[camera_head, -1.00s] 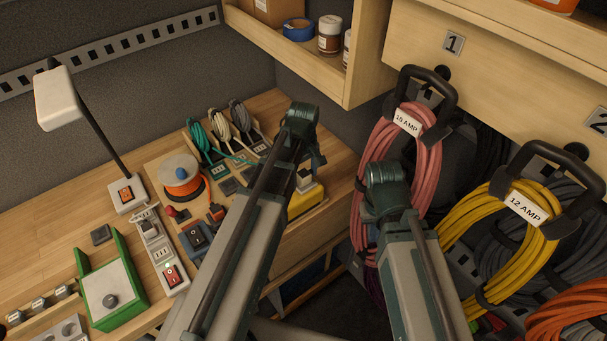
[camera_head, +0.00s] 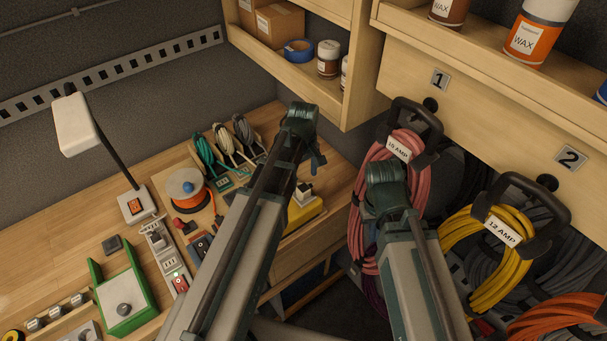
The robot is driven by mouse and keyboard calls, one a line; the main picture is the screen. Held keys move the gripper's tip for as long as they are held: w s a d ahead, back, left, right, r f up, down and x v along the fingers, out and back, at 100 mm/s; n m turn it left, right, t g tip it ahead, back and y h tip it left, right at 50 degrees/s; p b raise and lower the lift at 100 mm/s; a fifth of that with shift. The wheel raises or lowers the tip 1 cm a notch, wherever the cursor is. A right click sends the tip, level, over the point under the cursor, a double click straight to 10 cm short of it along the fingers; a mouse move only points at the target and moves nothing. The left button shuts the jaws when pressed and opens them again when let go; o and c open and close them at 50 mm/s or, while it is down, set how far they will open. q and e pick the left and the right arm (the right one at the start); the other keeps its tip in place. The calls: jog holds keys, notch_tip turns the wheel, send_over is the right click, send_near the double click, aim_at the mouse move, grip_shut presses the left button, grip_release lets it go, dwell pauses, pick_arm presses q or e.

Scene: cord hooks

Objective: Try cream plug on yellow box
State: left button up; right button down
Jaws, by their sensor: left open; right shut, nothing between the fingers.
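The yellow box (camera_head: 304,214) sits at the right edge of the workbench, partly hidden behind my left arm. A small pale and dark piece (camera_head: 303,191) shows on top of it; I cannot tell whether it is the cream plug. A cream cord coil (camera_head: 226,141) stands between a green and a grey coil at the back of the bench. My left gripper (camera_head: 314,162) is just above and behind the yellow box, open, mostly hidden by its own wrist. My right arm ends in front of the pink cord coil (camera_head: 366,190); its gripper is hidden.
A lamp (camera_head: 76,125), a power strip (camera_head: 163,250), an orange cord reel (camera_head: 187,188) and a green-sided box (camera_head: 123,295) stand on the bench. Yellow (camera_head: 480,276) and orange cords hang at right. A shelf (camera_head: 340,72) overhangs behind my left wrist.

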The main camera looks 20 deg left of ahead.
aim_at(303, 188)
pick_arm(q)
notch_tip(303, 188, up, 7)
jog(key=p, duration=0.5)
jog(key=shift+f, duration=0.15)
pick_arm(e)
notch_tip(303, 188, up, 7)
jog(key=shift+f, duration=0.15)
